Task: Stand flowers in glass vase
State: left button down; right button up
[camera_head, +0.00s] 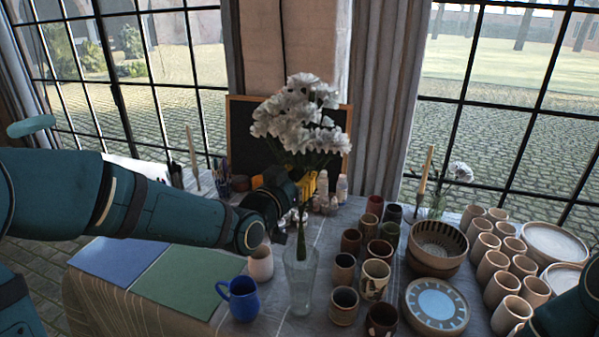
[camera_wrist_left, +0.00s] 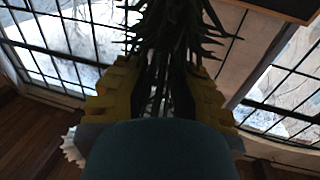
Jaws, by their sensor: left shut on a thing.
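White flowers (camera_head: 300,118) stand upright in my left gripper (camera_head: 306,186), with the blooms above the jaws. The gripper's yellow fingers are shut on the green stems, which also show between them in the left wrist view (camera_wrist_left: 165,75). The clear glass vase (camera_head: 300,282) stands upright on the table, directly below the gripper in the head view. The lower stem ends come down at the vase's mouth. I cannot tell how deep they are inside it. My right arm shows at the lower right corner, but its gripper is out of view.
A blue mug (camera_head: 240,299) and a pale cup (camera_head: 260,264) stand just left of the vase. Several dark and patterned cups (camera_head: 344,304) crowd its right side. Bowls (camera_head: 438,244) and a blue plate (camera_head: 435,304) lie farther right. A green mat (camera_head: 185,281) lies left.

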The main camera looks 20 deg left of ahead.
aim_at(298, 238)
pick_arm(q)
notch_tip(298, 238, down, 7)
jog(key=b, duration=0.4)
jog(key=shift+r+b, duration=0.2)
jog(key=shift+b, duration=0.1)
jog(key=shift+f+b, duration=0.45)
jog(key=shift+f, duration=4.2)
jog(key=c, duration=0.8)
grip_release()
jog(key=shift+c, duration=0.2)
jog(key=shift+s, duration=0.1)
